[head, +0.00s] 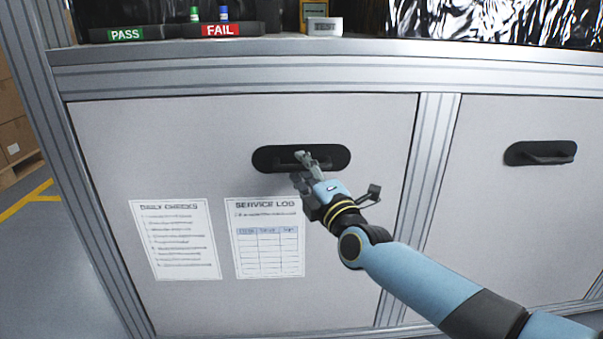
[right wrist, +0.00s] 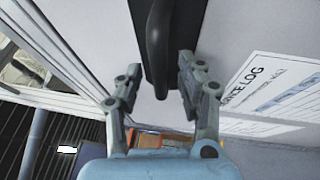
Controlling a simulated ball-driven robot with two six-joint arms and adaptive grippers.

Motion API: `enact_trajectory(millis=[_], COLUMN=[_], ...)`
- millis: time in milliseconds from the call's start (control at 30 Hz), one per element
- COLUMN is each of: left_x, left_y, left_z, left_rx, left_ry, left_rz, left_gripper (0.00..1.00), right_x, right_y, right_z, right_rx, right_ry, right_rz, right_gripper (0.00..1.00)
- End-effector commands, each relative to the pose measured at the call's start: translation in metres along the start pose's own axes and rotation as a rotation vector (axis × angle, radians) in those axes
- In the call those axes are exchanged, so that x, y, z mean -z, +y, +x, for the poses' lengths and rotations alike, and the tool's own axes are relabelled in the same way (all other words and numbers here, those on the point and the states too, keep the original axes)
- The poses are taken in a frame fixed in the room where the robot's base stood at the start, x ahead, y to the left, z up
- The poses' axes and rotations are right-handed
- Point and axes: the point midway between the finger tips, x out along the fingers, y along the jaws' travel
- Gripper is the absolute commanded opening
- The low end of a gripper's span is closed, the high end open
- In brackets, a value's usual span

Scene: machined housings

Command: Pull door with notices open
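The door with notices (head: 180,130) is a light grey panel in an aluminium frame and looks shut. Two paper sheets hang on it, "Daily Checks" (head: 175,240) and "Service Log" (head: 268,245). Its black handle (head: 265,158) sits in an oval recess near the top. My right gripper (head: 303,165) is at this handle. In the right wrist view the open fingers (right wrist: 158,78) stand on either side of the handle's bar (right wrist: 157,50), with gaps visible. The fingertips hide part of the handle in the head view. My left gripper is not in view.
A second grey door (head: 520,220) with a black handle (head: 541,152) is at the right, past a frame post (head: 421,170). The worktop above bears green "PASS" (head: 125,34) and red "FAIL" (head: 221,30) trays. Open floor and stacked boxes (head: 15,135) are at the left.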

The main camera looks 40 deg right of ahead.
Motion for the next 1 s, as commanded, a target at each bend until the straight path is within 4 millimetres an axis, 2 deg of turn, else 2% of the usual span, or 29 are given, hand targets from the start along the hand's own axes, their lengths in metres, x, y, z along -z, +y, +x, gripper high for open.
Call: enact_trajectory(millis=[200,400,700,1000], left_x=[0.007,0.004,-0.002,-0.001], left_y=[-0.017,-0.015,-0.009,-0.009], left_z=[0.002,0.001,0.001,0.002], left_rx=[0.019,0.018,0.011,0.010], left_ry=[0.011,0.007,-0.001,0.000], left_rz=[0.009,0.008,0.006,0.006], left_gripper=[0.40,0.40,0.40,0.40], right_x=[0.000,0.000,0.000,0.000], right_y=[-0.001,0.000,0.000,0.000], right_z=[0.011,0.011,0.011,0.011], right_rx=[0.001,0.001,0.001,0.001], right_ry=[0.001,0.001,0.001,0.000], right_rz=[-0.001,0.000,0.000,0.001], right_gripper=[0.38,0.38,0.00,0.00])
